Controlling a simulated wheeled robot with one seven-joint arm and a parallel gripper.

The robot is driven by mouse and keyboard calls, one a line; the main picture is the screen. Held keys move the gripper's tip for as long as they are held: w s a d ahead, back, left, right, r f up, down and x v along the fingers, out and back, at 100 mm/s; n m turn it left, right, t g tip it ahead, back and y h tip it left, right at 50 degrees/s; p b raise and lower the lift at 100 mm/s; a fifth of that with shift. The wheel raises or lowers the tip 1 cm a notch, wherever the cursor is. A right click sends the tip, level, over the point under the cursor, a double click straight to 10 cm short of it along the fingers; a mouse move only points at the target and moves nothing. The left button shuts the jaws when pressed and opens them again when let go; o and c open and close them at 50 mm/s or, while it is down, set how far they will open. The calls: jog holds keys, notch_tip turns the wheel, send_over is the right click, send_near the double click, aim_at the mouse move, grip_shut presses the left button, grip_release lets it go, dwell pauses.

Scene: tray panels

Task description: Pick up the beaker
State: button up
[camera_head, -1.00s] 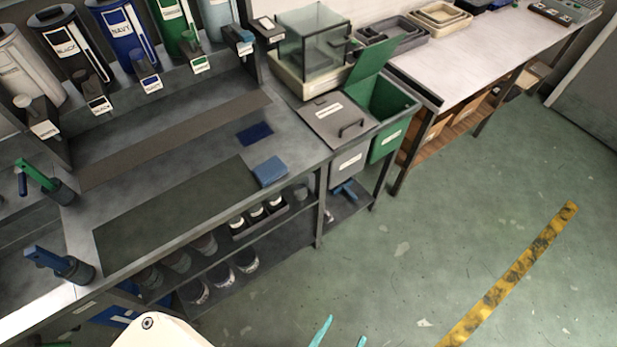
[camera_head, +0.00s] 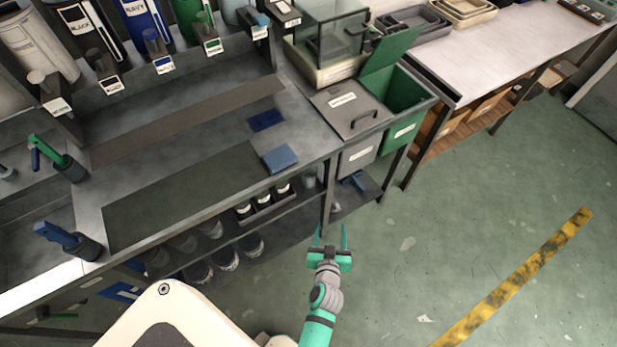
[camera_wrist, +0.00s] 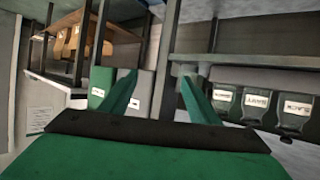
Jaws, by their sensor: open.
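My gripper (camera_head: 331,236) is open and empty in the head view, in front of the grey bench and over the floor. Its two green fingers are spread apart, and they also show in the wrist view (camera_wrist: 158,82). A small greyish, see-through vessel (camera_head: 310,178) stands on the shelf under the bench, right of the row of small jars; it may be the beaker, but it is too small to be sure. My gripper is in front of and below it in the picture, apart from it. No beaker can be made out in the wrist view.
A dark rack of small jars (camera_head: 264,202) and several larger jars (camera_head: 222,260) stand under the bench. A bench leg (camera_head: 328,195) is close to my gripper. The grey lidded bin (camera_head: 360,155) and open green bin (camera_head: 405,125) are to the right. The floor (camera_head: 470,230) is clear.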

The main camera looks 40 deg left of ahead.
aim_at(307, 172)
jog(key=w+a+n+y, duration=0.1)
jog(key=w+a, duration=0.2)
jog(key=a, duration=0.2)
jog(key=w+a+n+g+y, duration=0.1)
jog(key=w+a, duration=0.2)
jog(key=a, duration=0.2)
jog(key=w+a+f+g+y, duration=0.1)
jog(key=w+a, duration=0.2)
jog(key=a, duration=0.2)
jog(key=shift+w+a+n, duration=0.1)
jog(key=shift+w+n, duration=0.2)
jog(key=shift+n, duration=0.1)
jog(key=shift+x, duration=3.3)
jog(key=c, duration=0.7)
